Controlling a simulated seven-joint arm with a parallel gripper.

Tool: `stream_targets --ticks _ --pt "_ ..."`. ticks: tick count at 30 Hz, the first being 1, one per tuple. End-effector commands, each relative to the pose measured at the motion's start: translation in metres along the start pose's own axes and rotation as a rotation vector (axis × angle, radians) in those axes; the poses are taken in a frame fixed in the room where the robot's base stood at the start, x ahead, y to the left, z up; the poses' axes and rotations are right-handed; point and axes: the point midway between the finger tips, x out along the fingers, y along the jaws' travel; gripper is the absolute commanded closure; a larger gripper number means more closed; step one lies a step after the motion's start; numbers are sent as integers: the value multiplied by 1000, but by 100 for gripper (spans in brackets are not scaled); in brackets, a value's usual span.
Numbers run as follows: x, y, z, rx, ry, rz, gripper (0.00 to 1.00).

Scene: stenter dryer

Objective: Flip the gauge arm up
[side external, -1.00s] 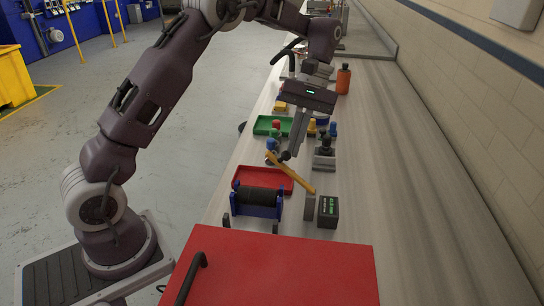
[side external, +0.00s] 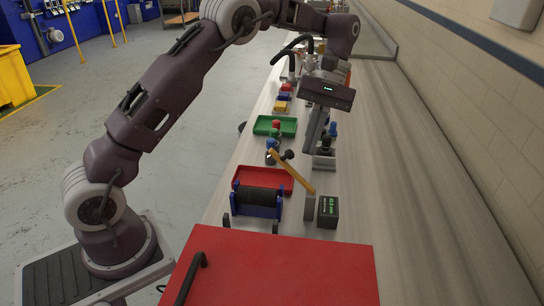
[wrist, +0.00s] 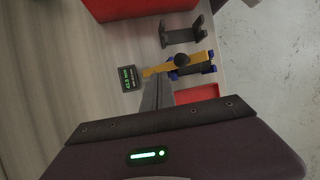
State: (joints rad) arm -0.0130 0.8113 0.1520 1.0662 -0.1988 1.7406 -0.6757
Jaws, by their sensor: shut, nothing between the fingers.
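My gripper (side external: 310,150) is shut and empty, pointing down just right of the knob in the side view. A gap from the knob shows there; the exact depth between them is hard to tell. The wrist view shows the shut fingers (wrist: 153,97) below the arm.
A black roller on a blue stand (side external: 257,197) sits left of the post, with a dark readout box (side external: 328,212) to its right. Red (side external: 264,178) and green (side external: 262,126) trays lie behind. A red case (side external: 285,265) is in front. The right bench is clear.

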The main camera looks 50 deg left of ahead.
Motion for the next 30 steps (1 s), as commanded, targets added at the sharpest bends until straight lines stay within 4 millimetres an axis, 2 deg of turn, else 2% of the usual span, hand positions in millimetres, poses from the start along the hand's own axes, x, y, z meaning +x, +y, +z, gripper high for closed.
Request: stream_targets --ticks 23,30 --pt "0 0 0 0 0 0 100" --pt "-7 -2 3 0 1 1 100"
